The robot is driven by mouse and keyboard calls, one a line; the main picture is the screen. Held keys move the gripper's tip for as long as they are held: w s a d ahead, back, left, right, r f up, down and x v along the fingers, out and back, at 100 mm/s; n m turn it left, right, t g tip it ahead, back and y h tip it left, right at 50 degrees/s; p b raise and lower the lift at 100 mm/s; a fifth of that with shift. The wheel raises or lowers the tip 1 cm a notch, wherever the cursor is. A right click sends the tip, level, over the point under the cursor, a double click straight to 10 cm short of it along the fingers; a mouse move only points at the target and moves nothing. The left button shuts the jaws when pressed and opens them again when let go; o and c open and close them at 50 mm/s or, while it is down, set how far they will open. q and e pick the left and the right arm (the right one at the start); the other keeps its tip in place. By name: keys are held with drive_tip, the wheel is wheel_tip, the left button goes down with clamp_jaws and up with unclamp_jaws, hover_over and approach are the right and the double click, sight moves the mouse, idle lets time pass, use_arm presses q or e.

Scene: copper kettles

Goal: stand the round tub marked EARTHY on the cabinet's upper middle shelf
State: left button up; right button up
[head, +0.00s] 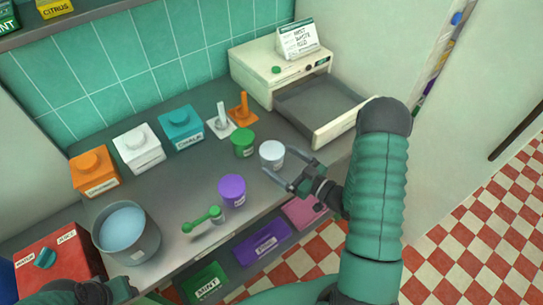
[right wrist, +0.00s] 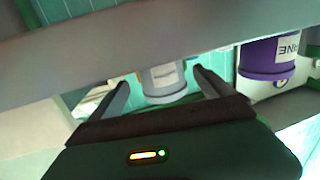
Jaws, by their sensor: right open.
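Three round tubs stand on the grey counter (head: 180,205): white (head: 271,149), green (head: 243,144) and purple (head: 232,190). Their labels are too small or cut off to read in full, so I cannot tell which is marked EARTHY. My right gripper (head: 277,160) is open, its fingers pointing at the white tub.
A shelf (head: 95,14) with green and yellow boxes is at top left; I cannot identify the cabinet's upper middle shelf.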

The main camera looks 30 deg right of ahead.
sight(272, 157)
drive_tip(key=x, duration=0.3)
drive_tip(key=shift+w+d+f, duration=0.1)
drive_tip(key=shift+w+f, duration=0.05)
drive_tip(key=shift+w, duration=0.3)
drive_tip(key=shift+a, duration=0.5)
drive_tip(key=shift+a+r, duration=0.15)
drive_tip(key=shift+r, duration=0.05)
drive_tip(key=c, duration=0.4)
drive_tip(key=shift+s+d+f, duration=0.1)
drive_tip(key=shift+d+f, duration=0.05)
drive_tip(key=shift+d, duration=0.3)
drive_tip(key=c, duration=1)
drive_tip(key=shift+a, duration=0.2)
drive_tip(key=c, duration=0.3)
